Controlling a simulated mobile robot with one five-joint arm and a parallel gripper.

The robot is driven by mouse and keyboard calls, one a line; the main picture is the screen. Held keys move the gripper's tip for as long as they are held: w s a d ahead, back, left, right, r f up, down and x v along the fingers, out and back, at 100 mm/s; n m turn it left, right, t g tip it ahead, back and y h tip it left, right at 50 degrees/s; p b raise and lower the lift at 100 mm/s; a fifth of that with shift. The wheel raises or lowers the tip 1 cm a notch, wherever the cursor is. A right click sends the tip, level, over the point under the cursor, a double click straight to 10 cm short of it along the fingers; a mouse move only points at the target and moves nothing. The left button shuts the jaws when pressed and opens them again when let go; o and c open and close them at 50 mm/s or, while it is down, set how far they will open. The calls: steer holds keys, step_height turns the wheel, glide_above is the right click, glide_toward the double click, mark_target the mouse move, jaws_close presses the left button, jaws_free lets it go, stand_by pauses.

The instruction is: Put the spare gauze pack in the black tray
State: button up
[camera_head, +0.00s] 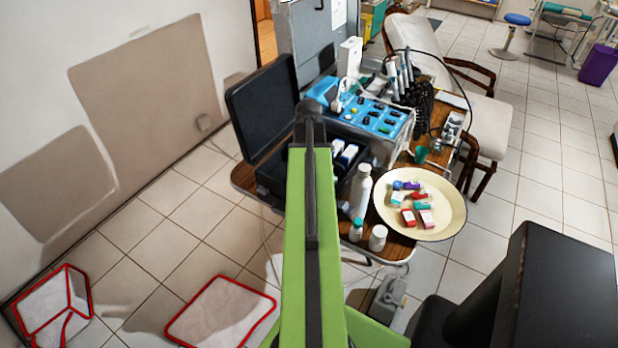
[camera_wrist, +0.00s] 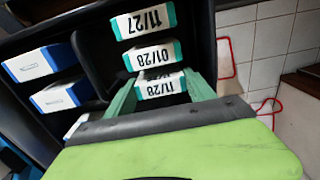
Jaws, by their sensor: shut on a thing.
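In the wrist view, my gripper (camera_wrist: 160,80) has its two teal fingers on either side of a white and teal pack labelled 11/28 (camera_wrist: 161,88) and is shut on it. Two similar packs, labelled 01/28 (camera_wrist: 152,56) and 11/27 (camera_wrist: 144,22), lie in a row beyond it in a black tray-like compartment (camera_wrist: 92,22). I cannot tell whether the held pack is clear of the compartment floor. In the head view, the open black case (camera_head: 262,98) stands on the table, partly hidden by my green arm. My gripper is hidden there.
White and blue boxes (camera_wrist: 55,97) lie in the left compartment. In the head view, a cream basin (camera_head: 448,222) with several small boxes stands right of my arm. A white bottle (camera_head: 360,190) and small jars stand between. A blue equipment unit (camera_head: 375,118) is behind.

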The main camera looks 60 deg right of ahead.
steer(key=o, duration=1.4)
steer(key=shift+o, duration=0.2)
step_height(320, 180, up, 12)
steer(key=p, duration=1.2)
steer(key=shift+r, duration=0.1)
